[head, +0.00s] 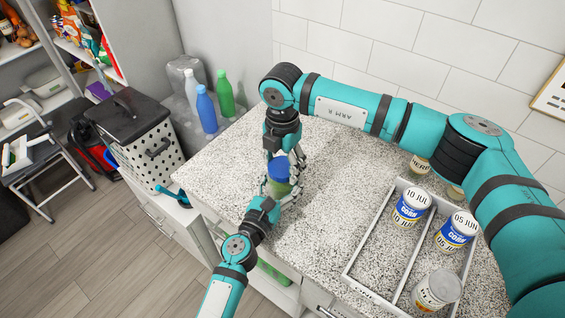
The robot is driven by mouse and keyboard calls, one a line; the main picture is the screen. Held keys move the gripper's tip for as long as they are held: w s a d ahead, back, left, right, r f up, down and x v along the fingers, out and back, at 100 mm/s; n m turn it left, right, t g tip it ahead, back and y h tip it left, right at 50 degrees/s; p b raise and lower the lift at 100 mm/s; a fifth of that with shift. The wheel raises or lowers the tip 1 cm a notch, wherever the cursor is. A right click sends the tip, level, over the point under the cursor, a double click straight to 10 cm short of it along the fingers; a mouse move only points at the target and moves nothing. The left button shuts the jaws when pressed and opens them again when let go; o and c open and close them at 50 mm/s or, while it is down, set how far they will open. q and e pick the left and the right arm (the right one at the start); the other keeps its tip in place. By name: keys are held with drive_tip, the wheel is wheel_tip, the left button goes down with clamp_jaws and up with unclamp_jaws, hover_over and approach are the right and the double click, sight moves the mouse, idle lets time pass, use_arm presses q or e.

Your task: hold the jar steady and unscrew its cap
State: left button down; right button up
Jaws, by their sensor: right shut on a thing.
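A jar (281,188) with a green body and a blue cap (279,168) is on the speckled counter, left of centre in the head view. My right gripper (284,170) comes down from above and is shut on the cap; its fingers partly cover the cap. My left gripper (278,193) reaches up from the lower left, beside the lower part of the jar. Its fingers overlap the jar in the view, and I cannot tell whether they close on it. The jar's base is partly hidden by the fingers.
A divided white tray (389,225) on the right holds cans, including one marked 10 JUN (411,205) and one marked 05 JUN (456,232). A blue bottle (206,109) and a green bottle (225,93) stand behind the counter's left end. The counter between jar and tray is clear.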

drive_tip(key=n, duration=1.3)
drive_tip(key=shift+n, duration=0.4)
drive_tip(key=n, duration=0.6)
drive_tip(key=shift+n, duration=0.3)
drive_tip(key=n, duration=0.6)
drive_tip(key=shift+r+n, duration=0.1)
drive_tip(key=shift+n, duration=0.2)
drive_tip(key=n, duration=0.8)
drive_tip(key=shift+n, duration=0.3)
drive_tip(key=n, duration=0.4)
drive_tip(key=shift+n, duration=0.3)
drive_tip(key=n, duration=0.4)
